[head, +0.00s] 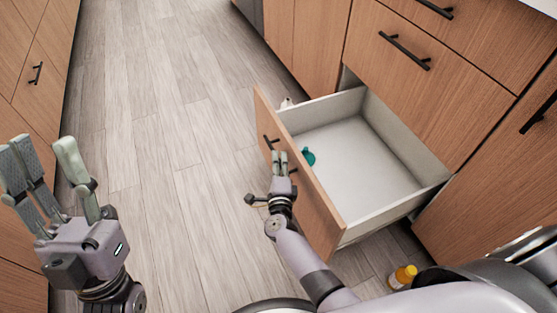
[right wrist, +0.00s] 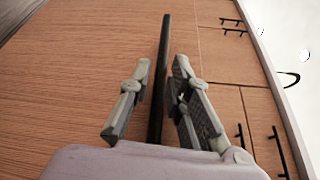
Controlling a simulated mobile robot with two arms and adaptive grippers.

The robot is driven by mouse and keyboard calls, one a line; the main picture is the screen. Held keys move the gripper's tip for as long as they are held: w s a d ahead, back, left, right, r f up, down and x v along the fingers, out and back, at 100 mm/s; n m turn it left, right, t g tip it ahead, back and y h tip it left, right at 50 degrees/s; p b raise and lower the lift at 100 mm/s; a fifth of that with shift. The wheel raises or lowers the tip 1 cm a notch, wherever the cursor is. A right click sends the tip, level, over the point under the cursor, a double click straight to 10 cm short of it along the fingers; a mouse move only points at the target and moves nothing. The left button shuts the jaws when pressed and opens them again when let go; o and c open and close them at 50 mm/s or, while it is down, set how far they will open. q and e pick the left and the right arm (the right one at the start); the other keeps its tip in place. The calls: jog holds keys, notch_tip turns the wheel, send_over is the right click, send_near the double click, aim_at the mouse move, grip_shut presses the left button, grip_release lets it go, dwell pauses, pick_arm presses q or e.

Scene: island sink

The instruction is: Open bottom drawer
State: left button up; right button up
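The bottom drawer (head: 311,190) is pulled well out from the island cabinet, with its wood front and pale inside showing. Its dark bar handle (head: 271,142) is partly hidden behind my right gripper (head: 280,155). In the right wrist view the handle (right wrist: 163,50) runs between the two fingers of my right gripper (right wrist: 162,65), with a gap showing beside it. The fingers are apart around the bar; I cannot tell whether one touches it. My left gripper (head: 45,148) is open and empty at the left, away from the drawer.
A teal item (head: 308,156) is inside the drawer near its front. A closed drawer (head: 425,75) sits above. An orange bottle with a white cap (head: 402,276) is on the floor at the lower right. Clear wood floor (head: 165,130) lies left of the drawer, with cabinets along the far left.

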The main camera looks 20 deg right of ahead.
jog(key=v, duration=0.7)
jog(key=shift+s+a+r, duration=0.1)
jog(key=shift+s, duration=0.1)
